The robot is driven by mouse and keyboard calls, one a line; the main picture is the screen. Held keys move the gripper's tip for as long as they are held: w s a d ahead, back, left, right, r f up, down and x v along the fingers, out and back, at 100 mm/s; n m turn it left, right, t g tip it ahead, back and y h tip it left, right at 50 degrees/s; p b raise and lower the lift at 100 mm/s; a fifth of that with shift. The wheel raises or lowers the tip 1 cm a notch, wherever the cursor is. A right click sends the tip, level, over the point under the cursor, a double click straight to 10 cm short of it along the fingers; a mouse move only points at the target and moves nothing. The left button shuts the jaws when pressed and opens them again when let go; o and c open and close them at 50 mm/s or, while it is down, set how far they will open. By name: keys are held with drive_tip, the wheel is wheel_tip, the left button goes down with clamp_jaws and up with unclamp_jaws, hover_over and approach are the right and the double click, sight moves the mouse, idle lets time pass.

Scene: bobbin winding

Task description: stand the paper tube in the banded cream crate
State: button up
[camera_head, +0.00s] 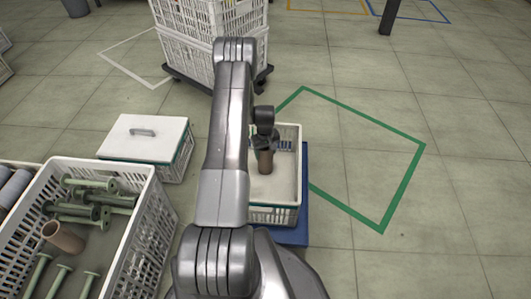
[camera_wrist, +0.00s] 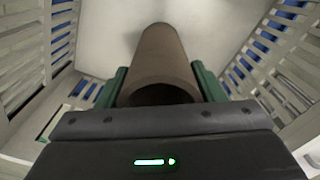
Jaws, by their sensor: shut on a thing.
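My gripper (camera_head: 265,140) is shut on a brown paper tube (camera_head: 265,161). In the wrist view the tube (camera_wrist: 162,55) sits between the two green fingers (camera_wrist: 160,88), with its hollow near end facing the camera. A cream slatted crate (camera_head: 272,215) stands on a blue base at the centre, partly hidden by my arm. The tube is inside the crate's outline, roughly upright, with the crate's pale floor beyond it. The slatted walls (camera_wrist: 33,55) rise on both sides. I cannot tell whether the tube's far end touches the floor.
A large white crate (camera_head: 150,205) at the left holds green bobbins (camera_head: 85,205) and another brown tube (camera_head: 63,237). A lidded white box (camera_head: 145,138) stands behind it. Stacked white crates (camera_head: 180,50) stand on a dolly at the back. The green-outlined floor (camera_head: 365,150) at the right is clear.

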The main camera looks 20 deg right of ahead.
drive_tip(key=shift+f, duration=0.1)
drive_tip(key=o, duration=1)
wheel_tip(320, 180, up, 12)
drive_tip(key=p, duration=0.3)
drive_tip(key=shift+r, duration=0.25)
